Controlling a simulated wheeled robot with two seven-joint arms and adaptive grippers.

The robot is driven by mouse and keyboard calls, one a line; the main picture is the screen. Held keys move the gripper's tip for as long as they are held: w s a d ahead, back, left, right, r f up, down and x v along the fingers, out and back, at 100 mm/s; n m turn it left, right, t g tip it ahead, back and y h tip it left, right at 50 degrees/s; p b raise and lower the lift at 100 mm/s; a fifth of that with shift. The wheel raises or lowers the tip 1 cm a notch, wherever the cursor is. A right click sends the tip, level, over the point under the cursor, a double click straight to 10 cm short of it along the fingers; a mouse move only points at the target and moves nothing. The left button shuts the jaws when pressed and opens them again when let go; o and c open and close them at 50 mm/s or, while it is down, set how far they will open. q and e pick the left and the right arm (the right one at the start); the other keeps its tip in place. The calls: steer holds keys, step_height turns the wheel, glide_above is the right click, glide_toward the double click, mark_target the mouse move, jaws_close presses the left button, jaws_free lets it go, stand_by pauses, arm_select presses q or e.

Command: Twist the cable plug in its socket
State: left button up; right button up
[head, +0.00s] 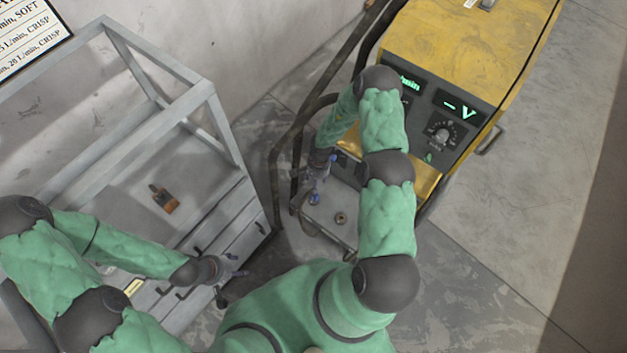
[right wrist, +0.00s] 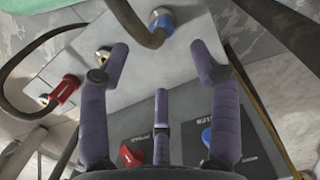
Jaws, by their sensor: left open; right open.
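In the right wrist view, a dark cable plug with a blue band (right wrist: 162,20) sits at a metal plate, its cable bending up and left. A red plug (right wrist: 64,90) with a dark cable sits at a brass socket to the left. My right gripper (right wrist: 159,62) is open; its purple fingers are spread below the blue-banded plug, and I see nothing held. In the head view the right gripper (head: 321,180) is at the front of the yellow machine (head: 460,42), partly hidden by my arm. My left gripper (head: 236,266) is open and empty by the grey cabinet's drawers.
The grey framed cabinet (head: 205,95) stands at left with an orange-brown tool (head: 163,198) on top. A red knob (right wrist: 131,155) and a blue knob (right wrist: 207,136) lie near the right fingers. Floor right of the machine is clear.

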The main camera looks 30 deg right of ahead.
mark_target(314, 196)
steer(key=f+b, duration=0.1)
steer(key=f, duration=0.2)
steer(key=f+b, duration=0.1)
steer(key=f, duration=0.2)
steer(key=a+f, duration=0.1)
steer(key=f, duration=0.2)
steer(key=shift+s+f+b, duration=0.15)
steer(key=shift+s+b, duration=0.1)
steer(key=shift+b, duration=0.15)
jaws_close()
